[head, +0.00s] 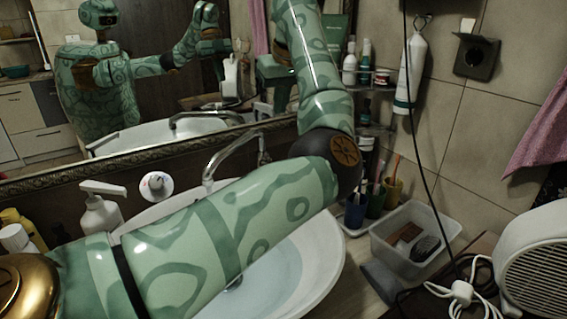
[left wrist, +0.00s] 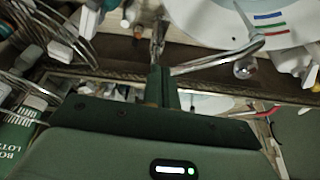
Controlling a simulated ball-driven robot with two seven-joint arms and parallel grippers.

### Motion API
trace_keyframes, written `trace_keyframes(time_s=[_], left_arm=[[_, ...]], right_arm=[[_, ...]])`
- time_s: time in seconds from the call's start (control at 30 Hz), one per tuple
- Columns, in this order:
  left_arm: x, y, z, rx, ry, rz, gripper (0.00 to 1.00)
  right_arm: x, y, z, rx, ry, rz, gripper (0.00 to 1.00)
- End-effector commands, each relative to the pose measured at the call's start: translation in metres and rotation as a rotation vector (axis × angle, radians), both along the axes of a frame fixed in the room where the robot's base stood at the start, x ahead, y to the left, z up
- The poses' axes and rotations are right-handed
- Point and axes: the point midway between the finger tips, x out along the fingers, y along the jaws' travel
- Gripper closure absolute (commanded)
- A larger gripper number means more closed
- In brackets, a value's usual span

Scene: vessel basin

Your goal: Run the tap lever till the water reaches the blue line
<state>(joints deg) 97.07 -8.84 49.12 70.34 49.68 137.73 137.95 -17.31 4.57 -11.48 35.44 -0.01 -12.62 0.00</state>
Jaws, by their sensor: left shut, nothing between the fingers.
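The chrome tap (head: 228,155) stands at the back of the white basin (head: 325,262), with its lever (head: 262,146) behind the spout. Pale bluish water (head: 262,290) lies in the basin. In the left wrist view the basin wall bears a blue line (left wrist: 268,16), a green line and a red line; my arm hides them in the head view. My left gripper (left wrist: 160,72) is shut and empty, close to the chrome tap (left wrist: 215,60); I cannot tell whether it touches the lever. In the head view my left arm crosses over the basin and hides much of it. My right gripper is not seen.
A mirror (head: 150,95) with a dark frame stands behind the tap. A soap dispenser (head: 102,212) is left of the basin. Cups with toothbrushes (head: 375,200) and a clear box (head: 415,240) are to the right. A dark cable hangs there, beside a white heater (head: 530,255).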

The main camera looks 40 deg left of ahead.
Motion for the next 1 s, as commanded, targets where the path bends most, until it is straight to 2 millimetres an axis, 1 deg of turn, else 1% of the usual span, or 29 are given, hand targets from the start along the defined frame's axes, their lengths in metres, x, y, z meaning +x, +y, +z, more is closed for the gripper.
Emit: trace_keyframes(time_s=[0.17,0.27,0.5,0.6,0.8,1.0], left_arm=[[0.002,0.005,-0.015,0.001,0.003,0.001,1.00],[0.004,0.011,-0.033,0.000,0.004,0.001,1.00],[0.011,0.029,-0.083,0.001,0.006,0.002,1.00],[0.013,0.033,-0.101,0.001,0.004,0.000,1.00],[0.008,0.021,-0.122,0.000,0.001,0.000,1.00],[0.006,0.018,-0.129,0.002,0.001,0.001,1.00]], right_arm=[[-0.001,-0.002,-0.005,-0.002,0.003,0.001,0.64],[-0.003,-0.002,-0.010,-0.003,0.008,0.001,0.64],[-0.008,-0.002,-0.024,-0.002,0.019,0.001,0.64],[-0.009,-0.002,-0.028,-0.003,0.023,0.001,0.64],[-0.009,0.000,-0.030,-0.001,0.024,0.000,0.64],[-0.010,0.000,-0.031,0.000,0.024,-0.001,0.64]])
